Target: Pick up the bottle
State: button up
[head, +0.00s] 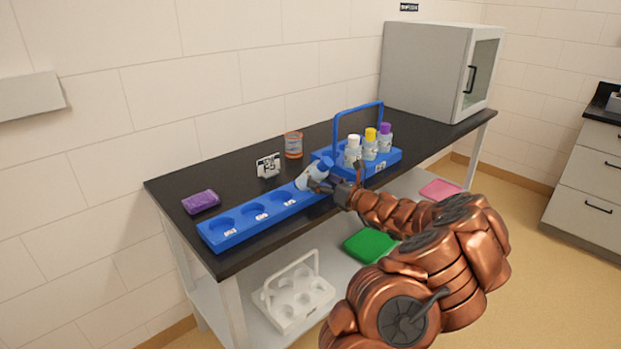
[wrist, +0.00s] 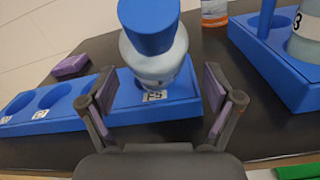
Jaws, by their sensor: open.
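A pale bottle (head: 311,176) with a blue cap is at the right end of the long blue rack (head: 222,242). It looks tilted in the head view. In the wrist view the bottle (wrist: 158,66) is ahead of my gripper (wrist: 160,92), in line with the gap between the fingers, its blue cap toward the top. My gripper (head: 323,186) is open and empty, close to the bottle. Whether a finger touches it, I cannot tell. The bottle's base is partly hidden.
A blue carrier (head: 384,167) with white-, yellow- and purple-capped bottles stands right of the bottle. An orange-rimmed beaker (head: 293,145), a label stand (head: 268,166) and a purple sponge (head: 201,202) are on the black table (head: 170,190). A grey cabinet (head: 425,75) stands at the far end.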

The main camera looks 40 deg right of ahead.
aim_at(311, 175)
jog(key=shift+w+a, duration=0.15)
jog(key=shift+w, duration=1)
jog(key=shift+w+a, duration=0.1)
jog(key=shift+w, duration=1)
jog(key=c, duration=1.5)
jog(key=shift+o, duration=0.2)
jog(key=shift+r, duration=0.1)
